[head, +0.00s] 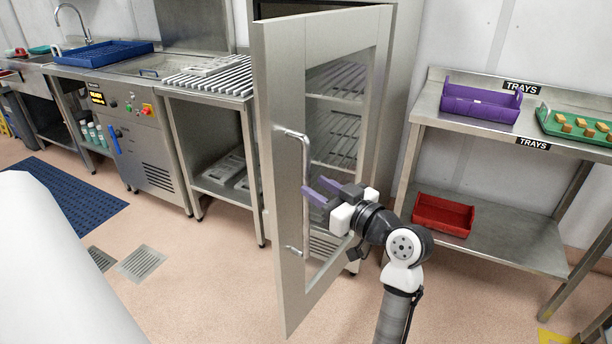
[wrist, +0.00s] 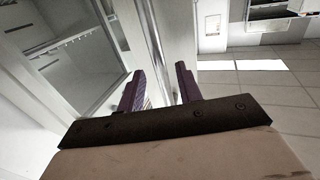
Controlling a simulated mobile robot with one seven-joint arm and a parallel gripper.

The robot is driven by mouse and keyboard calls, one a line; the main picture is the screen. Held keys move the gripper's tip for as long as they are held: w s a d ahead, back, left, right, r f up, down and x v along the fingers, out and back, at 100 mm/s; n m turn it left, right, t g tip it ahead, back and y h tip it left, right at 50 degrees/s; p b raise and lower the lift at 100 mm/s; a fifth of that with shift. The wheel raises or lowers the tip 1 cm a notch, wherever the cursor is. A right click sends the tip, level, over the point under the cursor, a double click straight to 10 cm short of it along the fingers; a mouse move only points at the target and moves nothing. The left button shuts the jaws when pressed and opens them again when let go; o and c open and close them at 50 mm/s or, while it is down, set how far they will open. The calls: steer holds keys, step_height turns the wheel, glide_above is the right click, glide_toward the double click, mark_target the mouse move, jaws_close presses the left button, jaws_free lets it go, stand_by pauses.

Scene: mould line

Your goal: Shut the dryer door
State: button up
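The dryer door (head: 278,150) is a steel frame with a large window. It stands open, swung out from the dryer cabinet (head: 402,80), and wire racks show through it. A vertical bar handle (head: 306,165) runs down its left side. My gripper (head: 318,190) is in front of the door, its purple fingers pointing left toward the handle, just right of it. In the wrist view my gripper (wrist: 160,76) has its fingers apart, with the pale door edge (wrist: 143,40) beyond them. I cannot tell whether a finger touches the handle.
A steel shelf unit on the right holds a purple tray (head: 481,103), a green tray (head: 580,127) with several tan blocks, and a red tray (head: 443,214) below. A slatted bench (head: 208,80) stands left of the door. The floor (head: 215,295) before the door is clear.

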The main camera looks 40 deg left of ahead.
mark_target(309, 183)
steer(key=shift+w+a+p, duration=0.15)
steer(key=shift+a+p, duration=0.05)
steer(key=shift+a, duration=0.9)
steer(key=shift+w+a+p, duration=0.15)
steer(key=shift+a, duration=0.95)
jaws_close()
